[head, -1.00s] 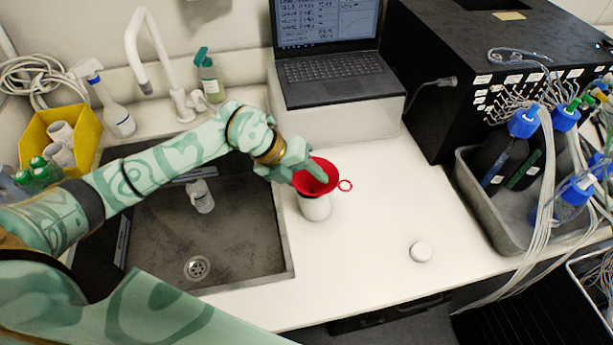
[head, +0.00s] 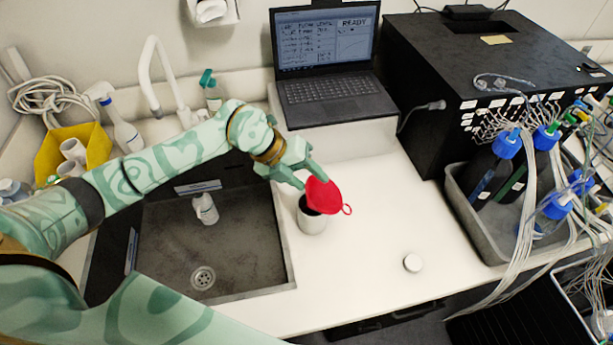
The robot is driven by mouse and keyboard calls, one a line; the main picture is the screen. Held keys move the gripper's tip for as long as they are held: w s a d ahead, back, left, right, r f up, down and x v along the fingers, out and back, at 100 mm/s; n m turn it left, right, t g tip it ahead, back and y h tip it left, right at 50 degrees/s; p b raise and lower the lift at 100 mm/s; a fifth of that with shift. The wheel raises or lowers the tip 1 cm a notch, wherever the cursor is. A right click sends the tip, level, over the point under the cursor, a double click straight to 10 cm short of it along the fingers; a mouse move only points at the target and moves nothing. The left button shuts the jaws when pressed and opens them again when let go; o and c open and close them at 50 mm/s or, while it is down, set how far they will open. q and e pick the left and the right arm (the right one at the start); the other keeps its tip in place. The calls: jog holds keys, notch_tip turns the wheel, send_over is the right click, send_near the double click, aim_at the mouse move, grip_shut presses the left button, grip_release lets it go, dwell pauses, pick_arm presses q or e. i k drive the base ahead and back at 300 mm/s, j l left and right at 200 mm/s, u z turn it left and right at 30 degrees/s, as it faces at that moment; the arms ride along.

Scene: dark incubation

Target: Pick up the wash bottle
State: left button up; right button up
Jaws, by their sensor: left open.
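A small white bottle with a label (head: 205,208) stands in the dark sink; I cannot tell for certain that it is the wash bottle. A white spray bottle (head: 126,136) and a clear bottle with a green top (head: 211,93) stand behind the sink. My left gripper (head: 304,183) is open over the counter, right of the sink. It is at a red funnel (head: 323,196), which is tilted at the mouth of a white container (head: 312,221). The container's dark opening shows beside the funnel. I cannot tell whether the fingers touch the funnel. My right gripper is out of view.
A laptop (head: 326,88) stands on a white block behind. A grey tray (head: 473,230) of blue-capped bottles with tubing is at right, by a black box (head: 470,75). A white cap (head: 413,263) lies on the otherwise clear front counter. A faucet (head: 160,75) rises behind the sink.

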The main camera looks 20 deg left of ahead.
aim_at(202, 202)
jog(key=k, duration=1.5)
